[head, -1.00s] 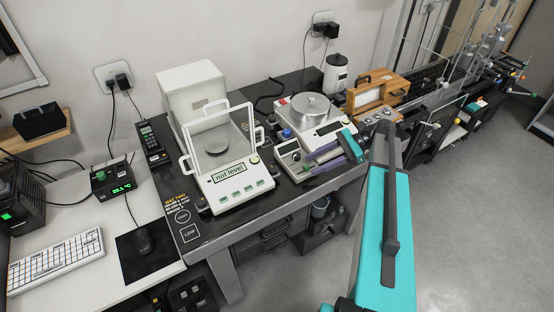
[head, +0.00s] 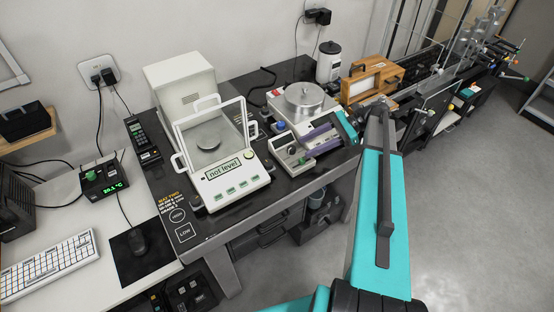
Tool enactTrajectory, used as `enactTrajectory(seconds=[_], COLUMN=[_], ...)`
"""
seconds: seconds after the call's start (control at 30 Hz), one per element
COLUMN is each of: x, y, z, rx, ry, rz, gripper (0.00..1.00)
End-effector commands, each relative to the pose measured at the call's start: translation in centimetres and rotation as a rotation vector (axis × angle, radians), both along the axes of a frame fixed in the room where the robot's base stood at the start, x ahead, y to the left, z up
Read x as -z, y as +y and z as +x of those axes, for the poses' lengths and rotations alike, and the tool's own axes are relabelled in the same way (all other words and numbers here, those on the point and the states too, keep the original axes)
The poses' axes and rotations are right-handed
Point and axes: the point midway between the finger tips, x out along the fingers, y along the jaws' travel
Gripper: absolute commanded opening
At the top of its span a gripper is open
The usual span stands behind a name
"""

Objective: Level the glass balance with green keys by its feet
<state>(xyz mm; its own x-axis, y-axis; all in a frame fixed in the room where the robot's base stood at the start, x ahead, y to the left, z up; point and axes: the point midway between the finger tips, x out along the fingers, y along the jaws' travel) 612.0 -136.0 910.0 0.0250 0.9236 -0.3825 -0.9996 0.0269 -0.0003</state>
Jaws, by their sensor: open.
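The glass balance (head: 232,188) is white with green keys on its sloped front, and its display reads "not level". Its glass shield frame (head: 245,101) stands around a round grey pan (head: 209,136). A small round yellow-green spot, perhaps its bubble level (head: 250,154), is at the right of the display. A dark foot (head: 197,202) shows at its front left corner; the other feet are hidden or unclear. My gripper (head: 304,146), with purple fingers on a teal hand, appears open and empty to the right of the balance, by a small grey box with a knob (head: 287,150).
A second balance with a round steel pan (head: 303,95) stands behind my gripper. A wooden case (head: 371,83) and white canister (head: 329,62) are farther right. A dark handset (head: 142,137) stands left of the glass balance.

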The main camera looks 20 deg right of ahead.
Motion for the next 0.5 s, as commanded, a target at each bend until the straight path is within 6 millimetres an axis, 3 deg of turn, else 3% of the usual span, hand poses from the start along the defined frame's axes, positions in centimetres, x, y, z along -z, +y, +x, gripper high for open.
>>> enactTrajectory(seconds=[0.5], x=[2.4], y=[6.5], z=[0.0], rx=[-0.004], ry=[0.002], rz=[0.001], gripper=[0.45])
